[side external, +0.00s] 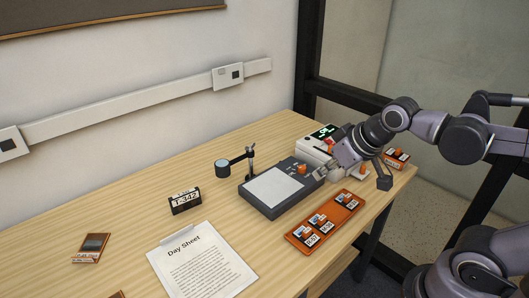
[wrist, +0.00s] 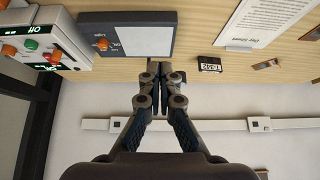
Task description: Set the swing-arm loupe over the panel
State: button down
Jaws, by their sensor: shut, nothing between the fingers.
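The swing-arm loupe stands on a dark post behind the light panel in the side view; its round lens (side external: 222,168) hangs out to the left, beside the panel rather than over it. The panel (side external: 274,188) is a dark grey box with a pale rectangular surface and an orange knob; it also shows in the wrist view (wrist: 146,40). My gripper (side external: 321,174) is near the panel's right end, above the table. In the wrist view my gripper (wrist: 160,68) has its fingers together with nothing visible between them. The loupe is mostly hidden behind the fingers there.
An orange tray (side external: 292,236) with several small labelled items lies in front of the panel. A white device (side external: 313,151) with a green display stands behind my gripper. A T-342 label block (side external: 185,201) and a Day Sheet (side external: 200,265) lie left.

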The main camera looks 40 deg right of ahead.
jog(key=w+r, duration=0.5)
jog(key=w, duration=0.3)
jog(key=m+g, duration=0.2)
jog(key=g, duration=0.1)
send_over(236, 162)
jog(key=w+a, duration=0.3)
jog(key=a, duration=0.1)
notch_tip(236, 162, down, 4)
jog(key=shift+w+a+f+h, duration=0.1)
jog(key=shift+w+f+h, duration=0.2)
jog(key=shift+w+f, duration=0.3)
notch_tip(236, 162, down, 9)
jog(key=shift+s+f, duration=0.2)
jog(key=shift+s, duration=0.1)
jog(key=shift+s+n, duration=0.15)
jog(key=shift+n, duration=0.15)
